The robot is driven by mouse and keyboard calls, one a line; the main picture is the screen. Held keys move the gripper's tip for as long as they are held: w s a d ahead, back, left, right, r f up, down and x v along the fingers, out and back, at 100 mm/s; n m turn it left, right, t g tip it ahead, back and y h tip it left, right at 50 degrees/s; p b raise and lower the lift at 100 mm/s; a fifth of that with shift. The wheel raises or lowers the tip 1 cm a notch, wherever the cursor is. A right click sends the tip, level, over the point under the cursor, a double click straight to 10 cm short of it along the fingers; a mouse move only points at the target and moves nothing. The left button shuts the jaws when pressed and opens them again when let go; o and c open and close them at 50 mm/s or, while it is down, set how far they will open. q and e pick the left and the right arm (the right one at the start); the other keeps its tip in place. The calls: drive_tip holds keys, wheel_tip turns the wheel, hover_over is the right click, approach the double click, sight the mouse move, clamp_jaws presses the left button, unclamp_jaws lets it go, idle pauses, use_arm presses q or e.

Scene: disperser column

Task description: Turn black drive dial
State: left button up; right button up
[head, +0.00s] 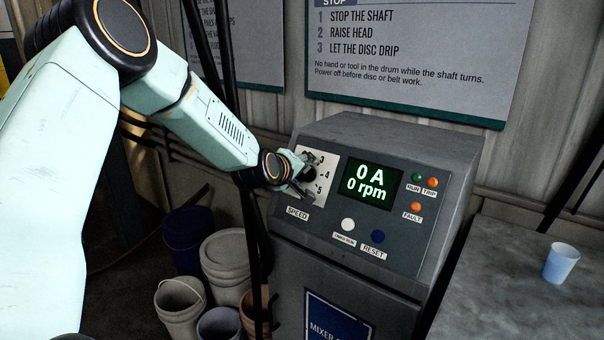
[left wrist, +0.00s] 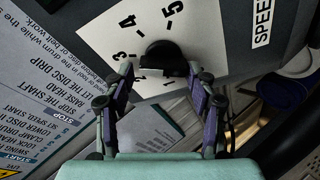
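The black drive dial (left wrist: 165,57) sits on a white scale plate (left wrist: 110,38) marked with numbers, beside a SPEED label. In the head view the dial (head: 310,174) is partly hidden by my left gripper (head: 297,176). In the left wrist view my left gripper (left wrist: 160,76) is open. Its two fingertips stand apart, one on each side of the dial's near edge, with gaps showing. I cannot tell how deep they reach. The display (head: 368,184) reads 0 A and 0 rpm. My right gripper is not in view.
Several buckets (head: 181,303) stand below at left. A blue cup (head: 561,262) stands on a grey table (head: 500,300) at right. Dark upright bars pass near my left arm.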

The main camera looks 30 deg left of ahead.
use_arm(q)
drive_tip(key=shift+o, duration=1)
drive_tip(key=shift+s+f, duration=0.1)
drive_tip(key=shift+f, duration=0.05)
drive_tip(key=shift+d, duration=0.1)
drive_tip(key=v, duration=1.2)
